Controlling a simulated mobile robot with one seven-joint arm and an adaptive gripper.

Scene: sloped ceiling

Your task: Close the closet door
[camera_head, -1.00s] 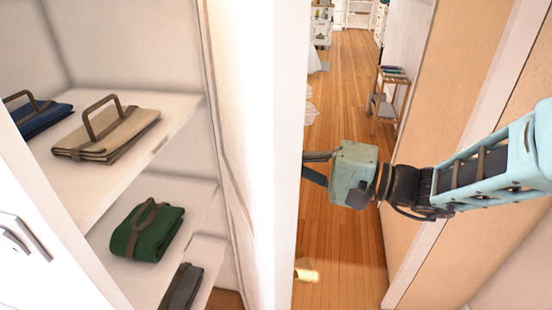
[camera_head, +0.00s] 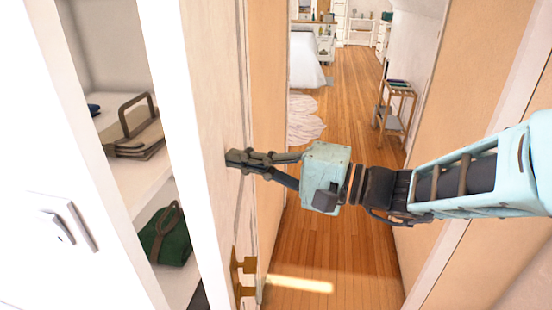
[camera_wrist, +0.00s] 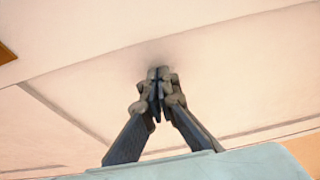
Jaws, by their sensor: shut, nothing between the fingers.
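The closet door (camera_head: 207,200) stands partly open in the head view, its white edge towards me and its outer face turned right. A gap to its left shows the closet's inside. A brass handle (camera_head: 243,272) sits low on its outer face. My gripper (camera_head: 238,159) is shut and empty, its fingertips at the outer face, above the handle. In the wrist view the fingertips (camera_wrist: 157,76) are together against the pale panel (camera_wrist: 90,75), with a dark shadow around them; they appear to touch it.
A white panel with a lever handle (camera_head: 72,225) is at the left. Closet shelves hold a beige bag (camera_head: 135,135) and a green bag (camera_head: 166,238). The corridor floor (camera_head: 325,240) is clear, with a small side table (camera_head: 397,105) farther back.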

